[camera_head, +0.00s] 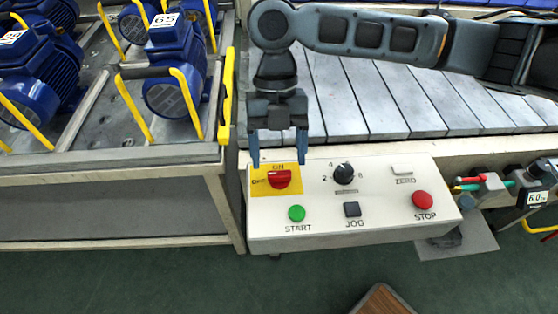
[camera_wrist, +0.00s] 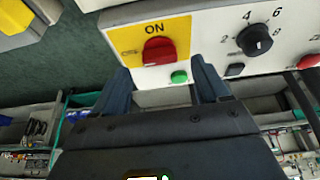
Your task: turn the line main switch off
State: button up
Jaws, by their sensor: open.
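The line main switch is a red rotary knob (camera_head: 280,179) on a yellow plate (camera_head: 258,188), at the upper left of a white control box. The plate reads ON above the knob and OFF to its left. Which label the knob points at is not clear. My gripper (camera_head: 279,155) is open, its two blue-grey fingers pointing down over the plate's far edge. In the wrist view the knob (camera_wrist: 158,50) lies beyond the gap between the fingertips (camera_wrist: 163,78), with nothing held. I see no clear contact.
The white control box (camera_head: 375,230) also carries a dial (camera_head: 344,174), a green START button (camera_head: 296,213), a black JOG button (camera_head: 352,209), a red STOP button (camera_head: 422,200) and a ZERO key (camera_head: 402,170). A slatted conveyor (camera_head: 380,105) lies behind. Blue pumps (camera_head: 175,75) stand left.

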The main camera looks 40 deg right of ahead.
jog(key=shift+v, duration=2.4)
